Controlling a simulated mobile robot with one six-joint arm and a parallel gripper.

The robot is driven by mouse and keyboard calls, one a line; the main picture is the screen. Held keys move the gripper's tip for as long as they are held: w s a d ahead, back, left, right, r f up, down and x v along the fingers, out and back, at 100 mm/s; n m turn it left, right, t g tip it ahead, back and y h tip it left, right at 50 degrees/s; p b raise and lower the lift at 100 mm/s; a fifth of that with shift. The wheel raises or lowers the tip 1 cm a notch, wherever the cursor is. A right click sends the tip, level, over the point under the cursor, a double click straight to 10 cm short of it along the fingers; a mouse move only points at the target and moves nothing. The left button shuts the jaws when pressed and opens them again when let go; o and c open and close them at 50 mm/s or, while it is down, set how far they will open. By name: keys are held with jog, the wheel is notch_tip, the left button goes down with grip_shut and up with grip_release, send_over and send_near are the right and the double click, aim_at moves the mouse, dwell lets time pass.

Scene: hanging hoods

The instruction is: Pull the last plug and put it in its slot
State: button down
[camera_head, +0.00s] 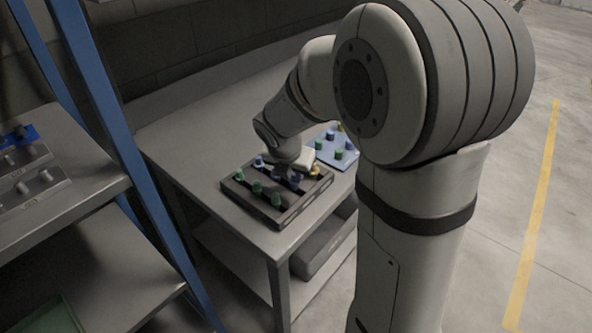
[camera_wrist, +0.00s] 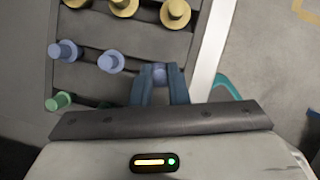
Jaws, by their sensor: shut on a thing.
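A dark tray (camera_head: 248,208) on the table holds green, blue and yellow plugs in rows. My gripper (camera_wrist: 159,88) is over the tray and shut on a blue plug (camera_wrist: 160,72) at the end of the blue row. Only the top of this plug shows between the fingers; I cannot tell whether it is seated or lifted. Two other blue plugs (camera_wrist: 110,62) stand beside it in the tray. A green plug (camera_wrist: 62,100) and several yellow plugs (camera_wrist: 175,12) flank the blue row in the wrist view. In the head view my arm hides part of the tray.
A light blue board (camera_head: 335,155) with green, blue and yellow plugs lies behind the tray, partly hidden by my arm. A grey table (camera_head: 180,150) has free room left of the tray. A blue-framed shelf (camera_head: 100,100) with more plug holders stands at left. A grey bin (camera_head: 320,250) sits below.

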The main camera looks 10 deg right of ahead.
jog(key=shift+f+b, duration=0.55)
jog(key=shift+f, duration=0.4)
dwell(1.0)
jog(key=c, duration=1.3)
grip_release()
jog(key=p+v, duration=0.1)
jog(key=v, duration=0.7)
jog(key=s+d+m+y, duration=0.1)
jog(key=s+m, duration=0.5)
jog(key=m, duration=0.3)
jog(key=s+d+r+m+y+p, duration=0.1)
jog(key=s+m, duration=0.5)
jog(key=m, duration=0.4)
jog(key=s+r+m+g, duration=0.1)
jog(key=s+m, duration=0.5)
jog(key=m, duration=0.3)
jog(key=shift+s+d+m+y, duration=0.15)
jog(key=shift+d+m+y, duration=0.25)
